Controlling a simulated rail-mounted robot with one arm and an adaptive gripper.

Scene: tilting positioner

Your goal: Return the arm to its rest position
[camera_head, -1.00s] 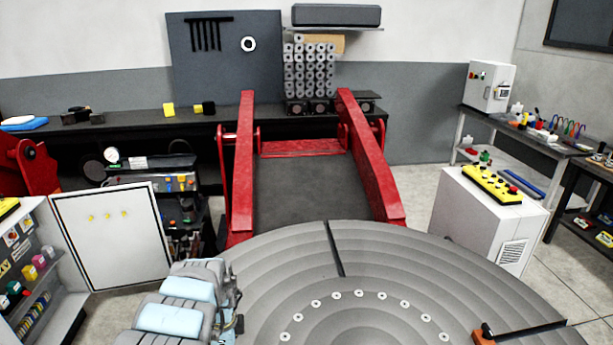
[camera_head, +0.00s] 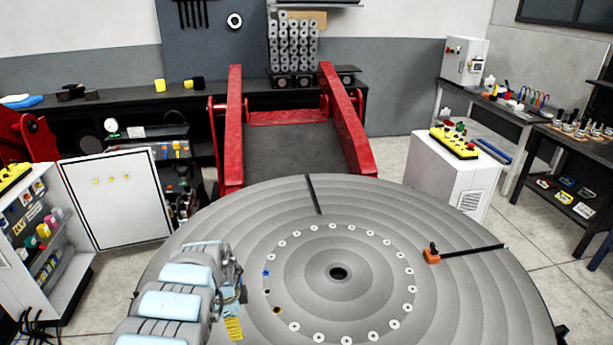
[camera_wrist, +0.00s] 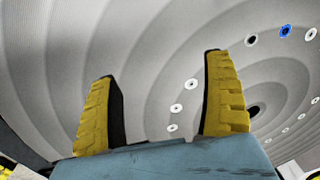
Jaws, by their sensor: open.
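My gripper (camera_wrist: 162,68) is open in the wrist view. Its two yellow ribbed fingers stand apart with nothing between them, over the grey disc of the positioner. In the head view my grey and light-blue arm reaches in at the lower left. A yellow part of my gripper (camera_head: 233,327) shows above the left side of the round table (camera_head: 350,215); the rest is hidden by the arm. The table has a ring of pale round inserts and a dark centre hole. One blue insert (camera_head: 266,273) sits on the left of the ring and also shows in the wrist view (camera_wrist: 285,31).
Red beams (camera_head: 347,125) rise behind the table. A white cabinet with a yellow control panel (camera_head: 453,143) stands right, and an open white cabinet door (camera_head: 118,200) left. Benches line the back and right.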

